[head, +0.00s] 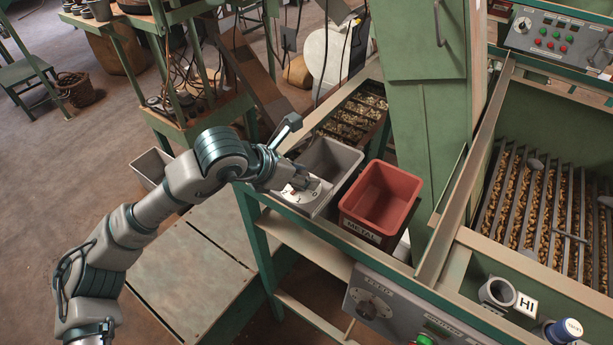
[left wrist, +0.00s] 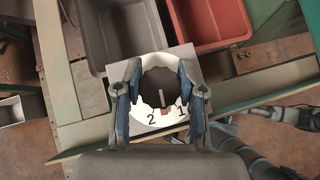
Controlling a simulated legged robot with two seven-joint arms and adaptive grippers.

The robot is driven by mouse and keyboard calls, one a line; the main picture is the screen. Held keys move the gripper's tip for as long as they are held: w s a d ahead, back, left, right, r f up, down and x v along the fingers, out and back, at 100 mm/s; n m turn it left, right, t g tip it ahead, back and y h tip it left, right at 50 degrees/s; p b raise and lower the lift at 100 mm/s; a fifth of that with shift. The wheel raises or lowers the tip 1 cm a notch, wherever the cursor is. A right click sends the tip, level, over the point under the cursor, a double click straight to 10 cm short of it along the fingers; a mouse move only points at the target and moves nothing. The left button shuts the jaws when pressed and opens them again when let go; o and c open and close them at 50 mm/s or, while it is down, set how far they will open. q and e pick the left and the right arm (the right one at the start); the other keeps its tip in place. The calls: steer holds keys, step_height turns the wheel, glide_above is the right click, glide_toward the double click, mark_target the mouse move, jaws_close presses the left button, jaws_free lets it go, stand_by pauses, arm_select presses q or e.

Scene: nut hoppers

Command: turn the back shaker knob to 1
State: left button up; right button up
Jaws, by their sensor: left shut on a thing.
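The back shaker knob (left wrist: 160,88) is a dark round knob with a pale line, on a white dial with the figures 2 and 1. In the left wrist view the line points down toward a small red mark between the 2 and the 1. In the head view the white dial (head: 297,196) shows in front of the grey bin, partly hidden by my left gripper (head: 309,186). That gripper's fingers (left wrist: 158,94) stand on either side of the knob and are shut on it. My right gripper is not identifiable in either view.
A grey bin (head: 333,160) and a red bin (head: 387,183) labelled METAL stand right behind the dial. A front panel with another knob (head: 371,305) is at the lower middle. Slatted nut trays (head: 520,215) lie at right. Open floor lies at left.

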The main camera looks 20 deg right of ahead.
arm_select(q)
steer(key=n+t+y+b, duration=0.2)
steer(key=n, duration=0.2)
steer(key=n+t+y+b, duration=0.2)
steer(key=n, duration=0.2)
steer(key=shift+a+f+t, duration=0.1)
steer(key=shift+f+t, duration=0.05)
steer(key=shift+t, duration=0.25)
steer(key=n+y, duration=0.2)
steer(key=n, duration=0.1)
steer(key=shift+t, duration=0.4)
steer(key=shift+n+y+b, duration=0.3)
steer(key=shift+n+y, duration=0.4)
arm_select(e)
step_height(320, 180, up, 13)
steer(key=shift+w+d+r+t, duration=0.15)
steer(key=shift+w+t, duration=0.2)
steer(key=shift+t, duration=0.05)
arm_select(q)
steer(key=o, duration=1)
steer(key=shift+s, duration=0.1)
steer(key=shift+o, duration=0.7)
steer(key=shift+s, duration=0.1)
steer(key=shift+a, duration=0.1)
arm_select(e)
steer(key=shift+s, duration=0.1)
steer(key=shift+a+r, duration=0.1)
steer(key=shift+a, duration=0.1)
